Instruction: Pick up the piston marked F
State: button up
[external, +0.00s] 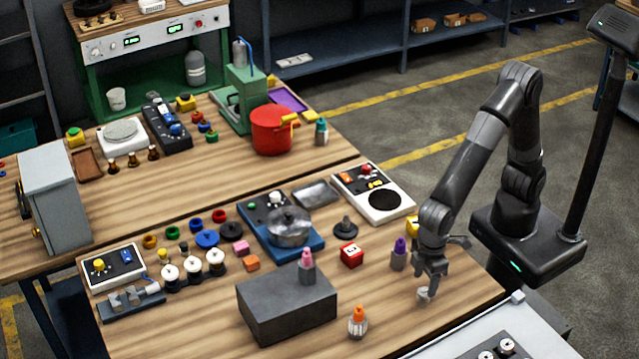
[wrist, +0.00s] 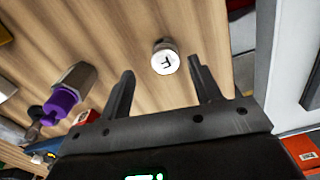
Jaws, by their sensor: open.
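The piston marked F (external: 423,295) is a small pale cylinder near the right end of the front wooden table. In the wrist view the piston (wrist: 165,61) shows its white round face with a black F, between and just beyond the fingertips. My gripper (external: 431,276) points down over it; it also shows in the wrist view (wrist: 161,68), open with nothing held. The fingers look apart from the piston on both sides. I cannot tell the exact height gap.
A purple-topped bottle (external: 399,255) stands just left of my gripper and also shows in the wrist view (wrist: 70,90). A red cube (external: 351,255), a dark grey block (external: 285,308) and an orange-topped bottle (external: 357,322) lie further left. The table around the piston is clear.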

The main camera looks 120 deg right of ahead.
aim_at(424, 292)
jog(key=f, duration=0.4)
jog(key=shift+w+a+f, duration=0.2)
jog(key=shift+a+f, duration=0.1)
jog(key=shift+f, duration=0.1)
jog(key=shift+c, duration=0.6)
jog(key=c, duration=1)
